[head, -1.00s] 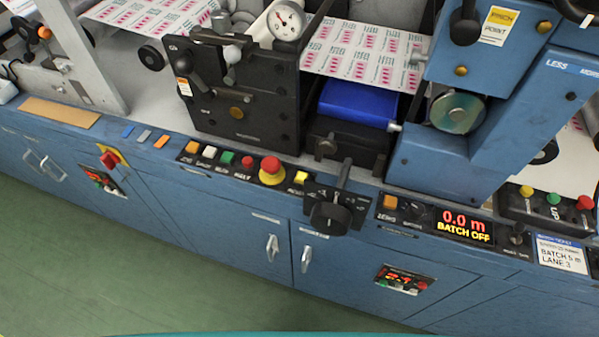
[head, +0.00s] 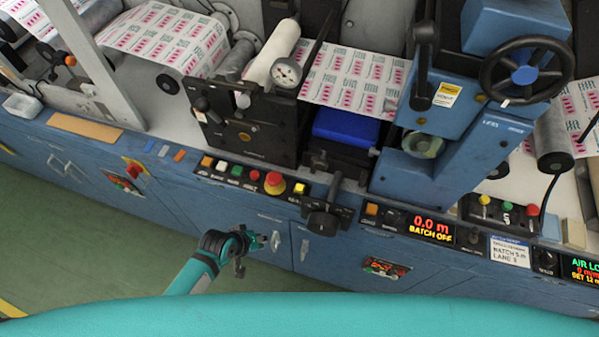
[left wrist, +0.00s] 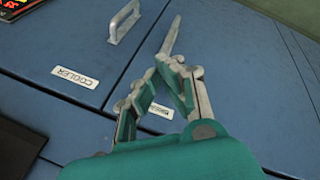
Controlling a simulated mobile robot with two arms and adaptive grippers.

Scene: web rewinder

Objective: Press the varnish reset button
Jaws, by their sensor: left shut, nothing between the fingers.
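My left gripper (head: 240,255) is low in the head view, in front of the blue cabinet doors and below the button row. In the left wrist view its two fingers (left wrist: 165,72) converge, shut and empty, over the blue door panels. I cannot tell which button is the varnish reset, as the labels are too small to read. An orange button (head: 206,161), a green button (head: 237,170), a mushroom-shaped red stop button (head: 275,183) and a yellow button (head: 299,188) sit on the cabinet edge, apart from the gripper. My right gripper is out of view.
A small lit panel (head: 386,268) is set in the cabinet. Door handles (head: 304,250) stick out near the gripper. The green floor is clear.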

